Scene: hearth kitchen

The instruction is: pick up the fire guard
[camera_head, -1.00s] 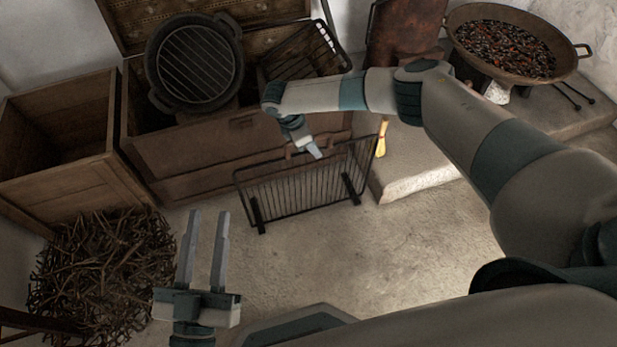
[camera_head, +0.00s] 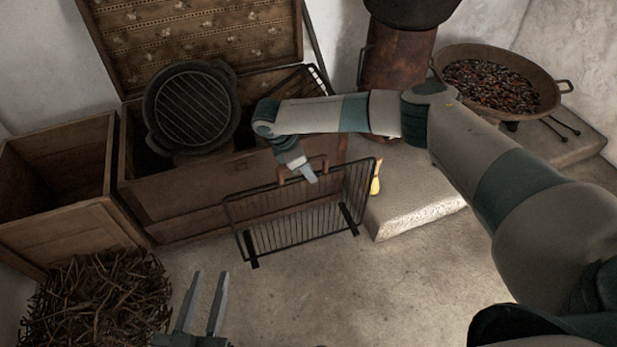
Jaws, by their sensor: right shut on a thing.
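The fire guard (camera_head: 290,222) is a black wire grille with two dark feet and a brown handle on its top edge. It is upright in front of the wooden chest. My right gripper (camera_head: 309,174) is at the handle, shut on it; the fingers are partly hidden by my wrist. I cannot tell whether the feet touch the floor. My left gripper (camera_head: 206,302) is at the bottom of the picture, over bare floor, with its two fingers apart and nothing between them.
The open chest (camera_head: 190,205) holds a round grill pan (camera_head: 192,108) and a wire rack. An open wooden box (camera_head: 60,228) and a twig pile (camera_head: 98,300) are at left. A stone ledge (camera_head: 415,200) bears a pan of embers (camera_head: 500,88). The front floor is clear.

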